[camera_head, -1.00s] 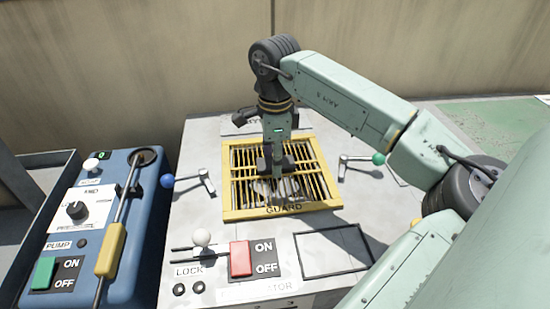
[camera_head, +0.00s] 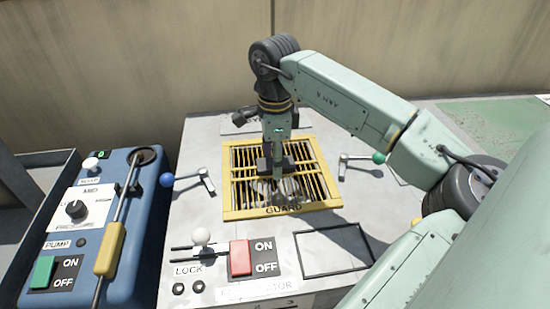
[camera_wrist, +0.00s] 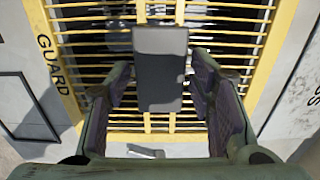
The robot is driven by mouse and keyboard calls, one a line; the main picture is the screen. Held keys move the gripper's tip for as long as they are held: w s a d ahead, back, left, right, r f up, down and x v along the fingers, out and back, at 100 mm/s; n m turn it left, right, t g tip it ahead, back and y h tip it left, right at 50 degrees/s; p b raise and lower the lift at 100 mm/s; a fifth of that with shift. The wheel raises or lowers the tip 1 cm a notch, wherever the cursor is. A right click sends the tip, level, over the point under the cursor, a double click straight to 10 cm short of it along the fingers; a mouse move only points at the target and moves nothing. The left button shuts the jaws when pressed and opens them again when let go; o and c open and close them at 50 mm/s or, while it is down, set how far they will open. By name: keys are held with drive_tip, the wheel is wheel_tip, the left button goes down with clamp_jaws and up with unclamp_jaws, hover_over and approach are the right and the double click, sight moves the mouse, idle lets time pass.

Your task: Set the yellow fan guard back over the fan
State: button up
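The yellow fan guard (camera_head: 230,190) lies on the grey condenser top, its bars over a dark opening with grey fan parts showing faintly below. It looks flat; whether it is fully seated I cannot tell. Its yellow frame (camera_wrist: 276,62) also shows in the wrist view. My gripper (camera_head: 276,168) points down over the middle of the guard. In the wrist view, a grey upright handle (camera_wrist: 160,80) stands between my two fingers, with a visible gap on each side. My fingers are open around it.
A lever with a blue ball (camera_head: 167,181) stands left of the guard, one with a green ball (camera_head: 378,158) right. In front are a white lock knob (camera_head: 201,236) and a red switch (camera_head: 240,258). A blue pump unit (camera_head: 130,240) stands at left.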

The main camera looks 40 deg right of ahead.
drive_tip(key=shift+o, duration=0.9)
